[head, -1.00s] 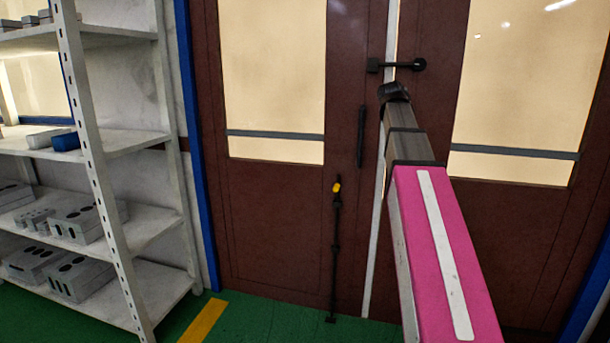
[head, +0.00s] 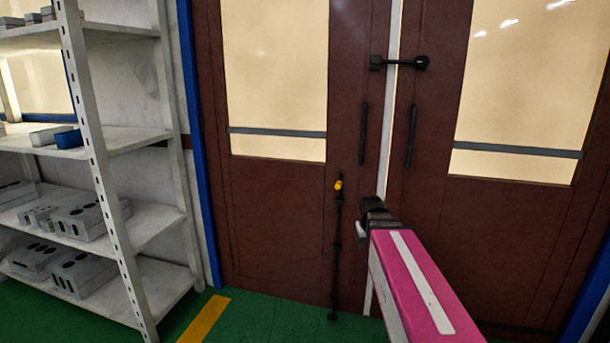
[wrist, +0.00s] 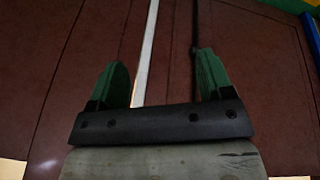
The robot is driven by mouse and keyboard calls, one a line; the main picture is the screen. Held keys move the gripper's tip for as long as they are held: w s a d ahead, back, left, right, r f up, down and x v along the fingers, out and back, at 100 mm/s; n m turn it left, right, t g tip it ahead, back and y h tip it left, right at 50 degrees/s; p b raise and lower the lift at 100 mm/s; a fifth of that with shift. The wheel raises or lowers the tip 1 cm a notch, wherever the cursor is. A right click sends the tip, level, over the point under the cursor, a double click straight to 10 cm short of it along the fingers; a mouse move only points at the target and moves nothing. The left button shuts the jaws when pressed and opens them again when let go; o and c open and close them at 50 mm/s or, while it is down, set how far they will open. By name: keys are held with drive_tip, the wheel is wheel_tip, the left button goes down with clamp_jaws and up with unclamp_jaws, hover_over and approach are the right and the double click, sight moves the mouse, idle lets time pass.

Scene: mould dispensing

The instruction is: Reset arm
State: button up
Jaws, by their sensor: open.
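My gripper (wrist: 162,85) shows in the wrist view with its two green fingers spread wide apart and nothing between them. It faces the brown double door, which fills most of that view. In the head view my pink arm reaches from the lower right toward the door (head: 270,200), and its dark end is low in front of the gap between the two door leaves. The fingers cannot be made out in the head view.
A black latch (head: 400,62) bridges the door leaves above two vertical handles (head: 363,134). A dark rod (head: 336,250) with a yellow part runs down the left leaf. White shelves (head: 150,225) with grey moulds (head: 85,218) stand at left. A yellow stripe (head: 203,318) marks the green floor.

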drive_tip(key=s+a+f+g, duration=0.1)
drive_tip(key=s+a+f, duration=0.1)
drive_tip(key=s+f, duration=0.5)
drive_tip(key=s+a+f+m+g+y, duration=0.1)
drive_tip(key=s+a+f+g, duration=0.1)
drive_tip(key=s+f, duration=0.5)
drive_tip(key=shift+s+a+g+y, duration=0.15)
drive_tip(key=shift+a+g+y, duration=0.15)
drive_tip(key=shift+a, duration=0.05)
